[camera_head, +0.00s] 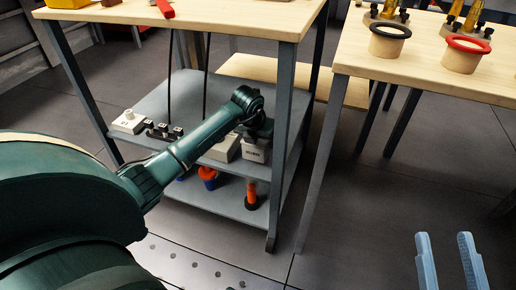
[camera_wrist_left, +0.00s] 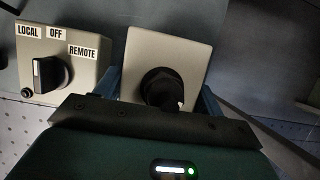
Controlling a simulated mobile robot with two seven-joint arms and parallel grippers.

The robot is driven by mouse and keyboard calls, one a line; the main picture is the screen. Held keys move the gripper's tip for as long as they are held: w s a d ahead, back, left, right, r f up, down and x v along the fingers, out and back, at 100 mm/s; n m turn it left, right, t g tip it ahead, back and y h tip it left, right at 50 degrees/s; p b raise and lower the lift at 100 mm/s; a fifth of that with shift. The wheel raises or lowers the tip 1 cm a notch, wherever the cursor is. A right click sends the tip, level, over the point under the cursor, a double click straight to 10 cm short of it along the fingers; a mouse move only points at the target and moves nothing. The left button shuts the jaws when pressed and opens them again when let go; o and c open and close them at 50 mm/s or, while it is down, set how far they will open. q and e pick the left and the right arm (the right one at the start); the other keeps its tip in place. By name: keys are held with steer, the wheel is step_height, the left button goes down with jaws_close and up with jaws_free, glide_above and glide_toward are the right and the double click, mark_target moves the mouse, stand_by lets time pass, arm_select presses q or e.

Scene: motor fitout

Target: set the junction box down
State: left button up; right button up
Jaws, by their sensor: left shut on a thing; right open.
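The junction box is a pale box with a black round fitting (camera_wrist_left: 166,88) in the left wrist view. My right gripper (camera_head: 448,240) is open and empty, over the floor at lower right.
A switch box lettered LOCAL, OFF, REMOTE (camera_wrist_left: 60,62) stands close left of the held box. Another pale box (camera_head: 129,121) and a black part (camera_head: 163,131) lie further left. Table legs (camera_head: 284,150) flank the shelf. Orange-topped items (camera_head: 208,175) stand below.

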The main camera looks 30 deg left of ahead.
arm_select(q)
step_height(320, 180, down, 2)
steer(key=shift+f+b, duration=0.15)
steer(key=shift+b, duration=0.2)
steer(key=o, duration=1.2)
arm_select(e)
steer(key=shift+w+d+r+n+t+y, duration=0.1)
steer(key=shift+w+r+n+t+y, duration=0.1)
steer(key=shift+r+n+y, duration=0.15)
steer(key=shift+w+d+r+n+t+y, duration=0.15)
steer(key=shift+r+n+y, duration=0.1)
steer(key=shift+r, duration=0.2)
steer(key=shift+a, duration=0.1)
